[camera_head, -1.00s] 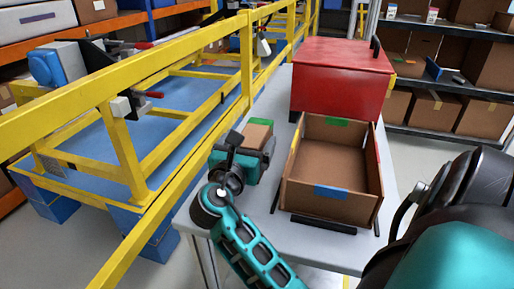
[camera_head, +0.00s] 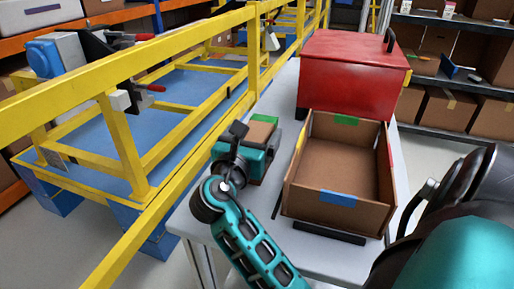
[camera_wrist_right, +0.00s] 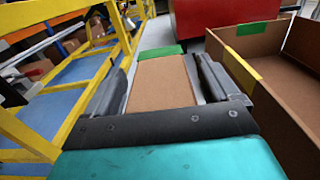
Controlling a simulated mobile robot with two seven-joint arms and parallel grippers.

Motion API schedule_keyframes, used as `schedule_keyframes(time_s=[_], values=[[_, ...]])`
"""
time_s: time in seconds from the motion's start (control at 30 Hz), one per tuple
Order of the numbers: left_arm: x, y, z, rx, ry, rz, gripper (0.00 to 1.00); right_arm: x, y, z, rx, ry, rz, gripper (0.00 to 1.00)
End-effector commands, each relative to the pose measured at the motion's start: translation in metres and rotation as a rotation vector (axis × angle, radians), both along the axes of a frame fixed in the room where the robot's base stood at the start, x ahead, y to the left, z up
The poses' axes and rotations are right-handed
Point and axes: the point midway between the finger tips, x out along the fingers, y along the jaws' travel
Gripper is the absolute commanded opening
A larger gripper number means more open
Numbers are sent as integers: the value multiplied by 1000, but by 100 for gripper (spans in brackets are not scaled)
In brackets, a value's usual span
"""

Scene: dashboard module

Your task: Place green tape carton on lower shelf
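The brown carton with green tape (camera_head: 260,131) is near the left edge of the grey table. My right gripper (camera_head: 258,140) is around it, and its teal body partly hides it in the head view. In the right wrist view the carton (camera_wrist_right: 162,84) lies between the two dark fingers, which appear to touch its sides; its green tape (camera_wrist_right: 160,52) is at the far end. I cannot tell whether it is clear of the tabletop. A rack with a lower shelf board (camera_head: 440,84) stands at the upper right. My left gripper is out of view.
An open brown box (camera_head: 335,172) with coloured tape stands right of the gripper. A red lidded box (camera_head: 350,75) stands behind it on the table (camera_head: 283,95). A yellow rail frame (camera_head: 140,62) runs close along the left. Cartons (camera_head: 447,108) fill much of the rack.

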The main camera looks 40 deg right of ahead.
Motion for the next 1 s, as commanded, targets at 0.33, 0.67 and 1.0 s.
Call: schedule_keyframes(time_s=[0.33, 0.67, 1.0], values=[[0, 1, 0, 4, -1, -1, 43, 0, 0, 0, 0, 0, 0, 54], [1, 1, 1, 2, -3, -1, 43, 0, 0, 0, 0, 0, 0, 23], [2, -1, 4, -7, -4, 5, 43, 0, -1, 3, -2, -2, 1, 12]])
